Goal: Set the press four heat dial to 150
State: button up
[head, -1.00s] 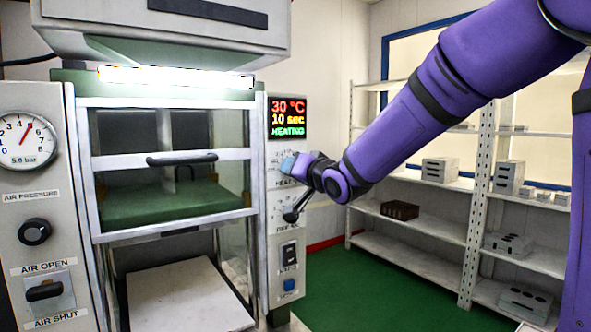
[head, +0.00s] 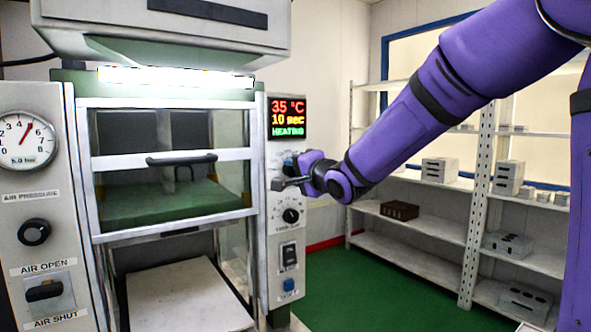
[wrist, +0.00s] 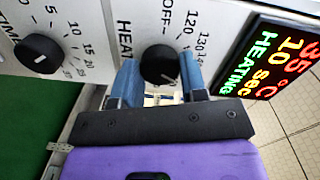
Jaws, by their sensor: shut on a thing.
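The heat dial (wrist: 158,64) is a black round knob on the press's white control panel, beside the HEAT label in the wrist view. Marks for OFF, 120 and 130 show around it, with further numbers cut off or hidden. A pale pointer mark shows on the knob, but its exact setting is hard to read. My gripper (wrist: 159,78) is shut on the dial, with one blue finger on each side. In the head view my gripper (head: 296,180) is at the panel and largely covers the dial. The display (head: 288,117) reads 35 °C, 10 sec, HEATING.
The time dial (head: 291,215) is just below the gripper; it also shows in the wrist view (wrist: 38,54). A black switch (head: 289,253) and a blue button (head: 289,285) are lower. A shelf rack (head: 430,222) with blocks stands to the right, with green floor before it.

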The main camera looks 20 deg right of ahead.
jog(key=shift+r, duration=0.3)
jog(key=o, duration=0.9)
jog(key=shift+d, duration=0.1)
jog(key=shift+c, duration=0.2)
jog(key=shift+o, duration=0.3)
jog(key=shift+f, duration=0.15)
jog(key=v, duration=1)
jog(key=shift+s, duration=0.4)
jog(key=shift+d, duration=0.15)
